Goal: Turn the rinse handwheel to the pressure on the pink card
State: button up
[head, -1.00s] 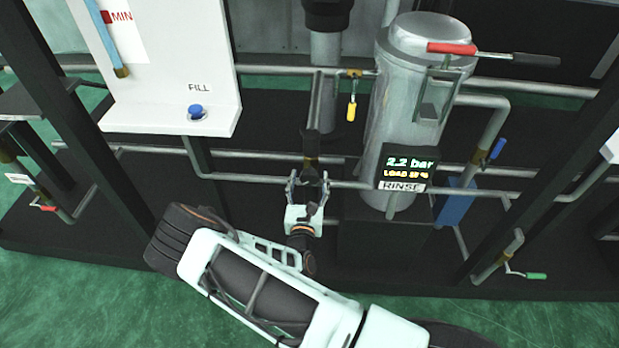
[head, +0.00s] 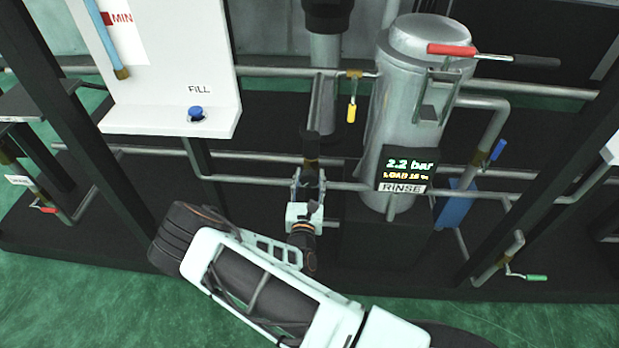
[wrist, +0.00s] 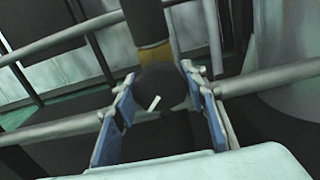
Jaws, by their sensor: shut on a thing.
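The rinse handwheel (wrist: 160,88) is a dark round knob with a white mark, below a brass collar on a dark stem in the wrist view. My gripper (wrist: 163,105) is shut on it, with a blue-padded finger on each side. In the head view my gripper (head: 308,185) is at the pipe left of the silver tank, and the wheel is mostly hidden there. The display (head: 407,168) above the RINSE label reads 2.2 bar, with a smaller yellow load line below. I see no pink card in either view.
The silver tank (head: 412,105) with a red-handled lever (head: 452,49) stands right of my gripper. A white panel (head: 165,70) with a blue FILL button (head: 196,113) is at the left. Horizontal pipes (head: 260,179) run close behind my gripper.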

jog(key=shift+m, duration=0.3)
jog(key=shift+d+r+m+p, duration=0.1)
jog(key=shift+m+p, duration=0.9)
jog(key=shift+p, duration=0.05)
jog(key=m+p, duration=0.1)
jog(key=m, duration=0.1)
jog(key=shift+m, duration=0.3)
jog(key=m+p, duration=0.2)
jog(key=m, duration=0.3)
jog(key=shift+f+m, duration=0.2)
jog(key=shift+m, duration=0.1)
jog(key=o, duration=1.2)
